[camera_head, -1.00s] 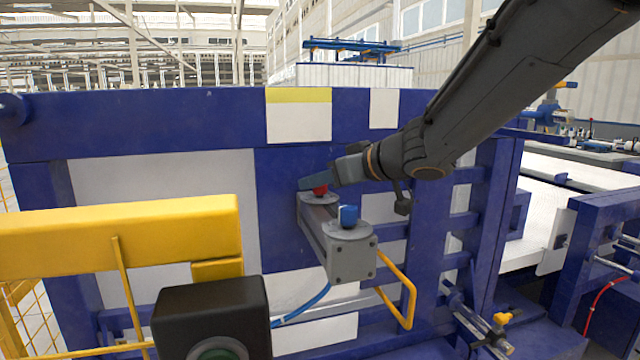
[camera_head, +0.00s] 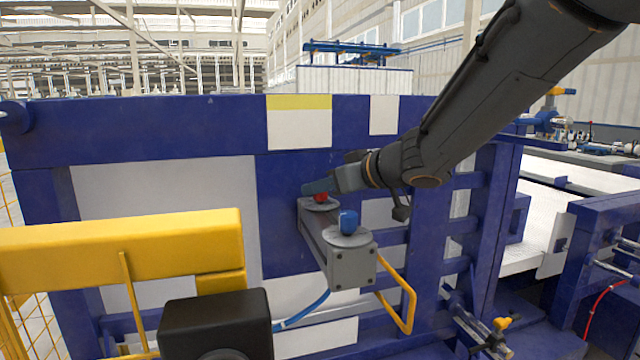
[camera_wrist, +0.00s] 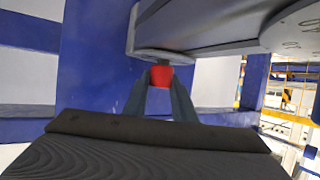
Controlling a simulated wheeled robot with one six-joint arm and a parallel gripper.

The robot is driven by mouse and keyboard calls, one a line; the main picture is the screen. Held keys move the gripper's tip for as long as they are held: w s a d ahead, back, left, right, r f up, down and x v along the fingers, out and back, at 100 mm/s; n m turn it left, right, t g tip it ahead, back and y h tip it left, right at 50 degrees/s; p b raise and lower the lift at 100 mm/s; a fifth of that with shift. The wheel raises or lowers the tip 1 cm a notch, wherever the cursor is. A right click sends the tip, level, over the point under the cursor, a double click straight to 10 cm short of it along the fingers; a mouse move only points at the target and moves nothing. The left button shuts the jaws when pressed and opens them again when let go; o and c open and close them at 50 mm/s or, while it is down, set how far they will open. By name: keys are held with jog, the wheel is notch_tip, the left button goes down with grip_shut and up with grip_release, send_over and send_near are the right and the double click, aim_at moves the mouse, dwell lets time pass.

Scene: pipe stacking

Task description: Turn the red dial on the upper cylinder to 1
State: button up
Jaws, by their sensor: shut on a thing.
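The red dial (camera_head: 321,197) sits on a round plate at the far end of the grey cylinder housing (camera_head: 325,240). My gripper (camera_head: 318,188) reaches it from the upper right and is shut on the dial. In the wrist view the red dial (camera_wrist: 161,76) is between my two fingertips (camera_wrist: 161,84), against the grey round plate. A blue dial (camera_head: 348,222) sits on the nearer round plate of the same housing, apart from my gripper. The numbers around the red dial cannot be read.
A yellow bent handle (camera_head: 408,300) stands right of the housing and a blue hose (camera_head: 305,313) runs below it. A yellow beam (camera_head: 120,245) and a black box (camera_head: 215,322) stand at the left front. The blue frame (camera_head: 150,125) is close behind.

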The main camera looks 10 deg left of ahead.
jog(key=shift+r+n+g+p, duration=0.15)
jog(key=shift+n+g+p, duration=0.3)
jog(key=shift+p, duration=0.55)
jog(key=g+y+p, duration=0.1)
jog(key=p, duration=0.1)
jog(key=shift+n+p, duration=0.35)
jog(key=n+g+y+p, duration=0.1)
jog(key=n+g+p, duration=0.1)
jog(key=p, duration=0.3)
jog(key=shift+n+g+p, duration=0.35)
jog(key=shift+n+g, duration=0.05)
jog(key=shift+g, duration=0.15)
jog(key=n+g+p, duration=0.2)
jog(key=g, duration=0.1)
jog(key=shift+n+y+p, duration=0.3)
jog(key=shift+n, duration=0.1)
jog(key=shift+f+n+g, duration=0.2)
jog(key=shift+n+g, duration=0.9)
jog(key=shift+g, duration=0.2)
jog(key=o, duration=1)
jog(key=shift+o, duration=0.2)
